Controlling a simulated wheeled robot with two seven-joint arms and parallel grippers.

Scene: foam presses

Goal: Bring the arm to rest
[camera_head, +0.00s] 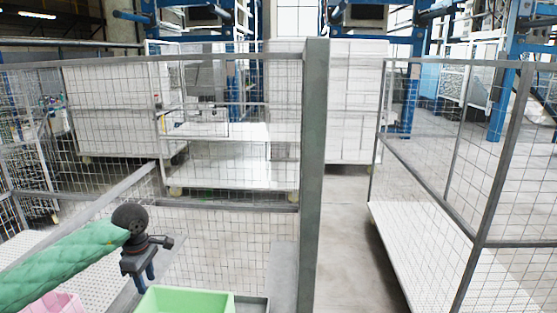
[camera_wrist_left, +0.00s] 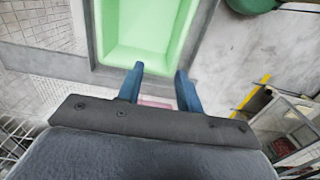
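My left arm, in a green sleeve, comes in from the left in the head view. Its dark left gripper (camera_head: 145,281) points down beside the light green bin (camera_head: 185,303), at the bin's left in the picture. In the left wrist view the two blue fingers of the gripper (camera_wrist_left: 159,70) stand apart with nothing held between them. The green bin (camera_wrist_left: 150,30) lies beyond the fingertips and looks empty where its inside shows. My right gripper is in neither view.
A pink object (camera_head: 58,304) shows at the lower left edge. Grey mesh fencing with a thick post (camera_head: 315,170) stands ahead. White mesh carts (camera_head: 230,160) are behind it. Bare floor (camera_head: 345,230) shows right of the post, beside another mesh panel with a white platform (camera_head: 420,240).

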